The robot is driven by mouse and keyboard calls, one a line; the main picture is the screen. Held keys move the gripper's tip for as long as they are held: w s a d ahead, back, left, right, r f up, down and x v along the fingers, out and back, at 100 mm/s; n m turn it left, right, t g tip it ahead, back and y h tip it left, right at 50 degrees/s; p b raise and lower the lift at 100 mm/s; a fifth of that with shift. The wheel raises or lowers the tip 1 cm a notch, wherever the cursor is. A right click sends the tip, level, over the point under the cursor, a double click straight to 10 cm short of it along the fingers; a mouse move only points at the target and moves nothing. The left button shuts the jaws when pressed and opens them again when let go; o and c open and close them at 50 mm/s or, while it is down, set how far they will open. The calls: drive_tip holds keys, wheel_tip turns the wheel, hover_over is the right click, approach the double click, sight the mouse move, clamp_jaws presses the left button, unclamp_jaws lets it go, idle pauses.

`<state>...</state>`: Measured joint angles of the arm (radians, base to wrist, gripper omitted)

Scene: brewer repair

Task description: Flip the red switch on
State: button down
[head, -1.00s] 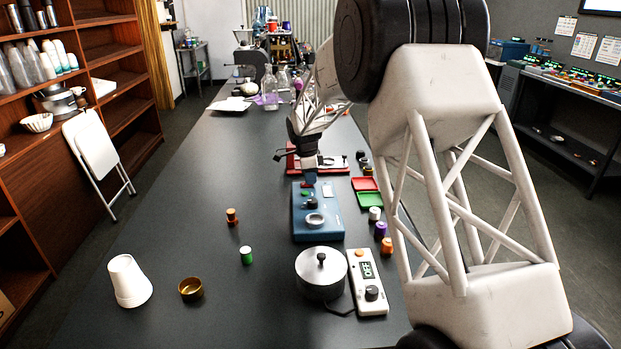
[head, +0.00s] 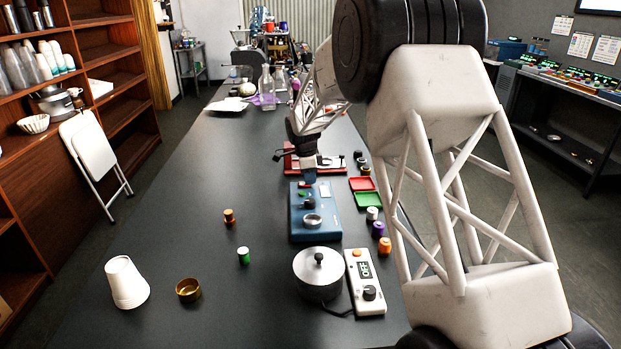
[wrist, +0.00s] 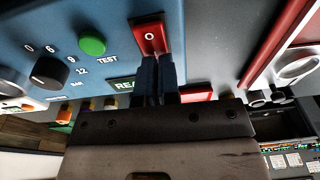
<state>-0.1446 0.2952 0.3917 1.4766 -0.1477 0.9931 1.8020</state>
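The blue box (head: 332,228) stands on the table in the head view. The red switch (wrist: 150,36) is on its face in the wrist view, marked with a white circle. My gripper (wrist: 158,60) has its two dark blue fingers close together, with nothing seen between them. The fingertips are right at the switch's lower edge in the wrist view; I cannot tell whether they touch it. In the head view my gripper (head: 310,183) is over the far end of the box and the switch is hidden. The box's display (wrist: 124,85) is partly covered by the fingers.
A green button (wrist: 92,43) and a black knob (wrist: 48,72) are beside the switch. A red device (head: 335,165) lies behind the box. Red and green trays (head: 370,201) are to its right, and a lidded pot (head: 318,275) is in front.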

sight(303, 184)
drive_tip(key=shift+s+a+f, duration=0.2)
drive_tip(key=shift+a+f, duration=0.2)
drive_tip(key=shift+a, duration=0.05)
drive_tip(key=shift+s+a+f, duration=0.15)
drive_tip(key=shift+a+f, duration=0.25)
drive_tip(key=shift+a, duration=0.05)
drive_tip(key=shift+a+r, duration=0.1)
drive_tip(key=shift+r, duration=0.35)
wheel_tip(303, 184, up, 14)
drive_tip(key=a, duration=0.1)
drive_tip(key=shift+w+r, duration=0.25)
drive_tip(key=shift+a, duration=0.1)
drive_tip(key=shift+d+r, duration=0.15)
drive_tip(key=shift+d, duration=0.2)
